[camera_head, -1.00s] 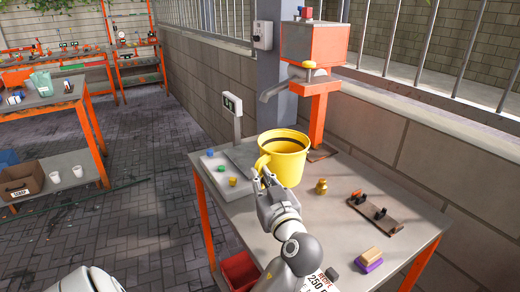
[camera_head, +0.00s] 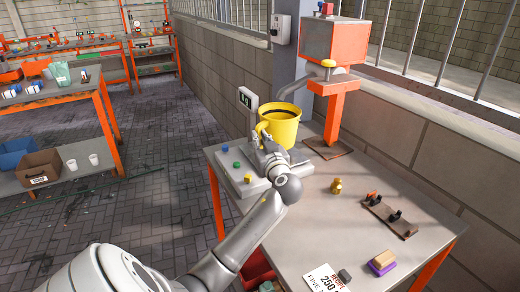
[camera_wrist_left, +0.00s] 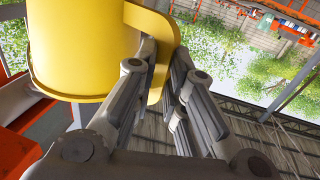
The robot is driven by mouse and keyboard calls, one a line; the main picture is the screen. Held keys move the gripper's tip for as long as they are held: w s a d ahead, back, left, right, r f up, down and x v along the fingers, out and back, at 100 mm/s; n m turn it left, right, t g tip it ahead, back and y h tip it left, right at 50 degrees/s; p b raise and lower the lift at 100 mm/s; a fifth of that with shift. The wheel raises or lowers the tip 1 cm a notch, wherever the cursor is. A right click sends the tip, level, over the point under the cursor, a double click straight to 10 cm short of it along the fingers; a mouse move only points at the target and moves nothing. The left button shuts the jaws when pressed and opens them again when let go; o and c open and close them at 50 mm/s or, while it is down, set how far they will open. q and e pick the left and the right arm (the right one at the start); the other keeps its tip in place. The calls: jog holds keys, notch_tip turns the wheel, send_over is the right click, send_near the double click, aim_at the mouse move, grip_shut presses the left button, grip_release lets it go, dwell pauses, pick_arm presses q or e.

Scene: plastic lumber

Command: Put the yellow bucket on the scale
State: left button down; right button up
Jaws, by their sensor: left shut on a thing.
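The yellow bucket (camera_head: 283,122) is upright over the far part of the scale (camera_head: 232,176), close beside its display post (camera_head: 246,98). I cannot tell whether its base touches the scale, because my gripper and wrist hide that area. My left gripper (camera_head: 264,144) is shut on the bucket's handle, on the near side. In the left wrist view the bucket (camera_wrist_left: 80,50) fills the upper left, and its handle (camera_wrist_left: 163,45) runs down between the fingers (camera_wrist_left: 163,88). My right gripper is not in view.
Small coloured blocks (camera_head: 237,165) lie on the scale's near left part. A brass weight (camera_head: 336,186), a wooden rack (camera_head: 390,214) and a sponge (camera_head: 382,262) sit on the table's right side.

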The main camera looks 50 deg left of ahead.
pick_arm(q)
jog(key=shift+w+a+f, duration=0.1)
jog(key=shift+a+f, duration=0.2)
jog(key=shift+f, duration=0.05)
notch_tip(320, 180, down, 2)
jog(key=shift+f+b, duration=0.2)
jog(key=shift+b, duration=0.55)
jog(key=shift+f, duration=0.25)
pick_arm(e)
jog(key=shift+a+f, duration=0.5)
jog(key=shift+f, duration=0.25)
pick_arm(q)
jog(key=shift+f, duration=0.1)
jog(key=c, duration=1.5)
grip_release()
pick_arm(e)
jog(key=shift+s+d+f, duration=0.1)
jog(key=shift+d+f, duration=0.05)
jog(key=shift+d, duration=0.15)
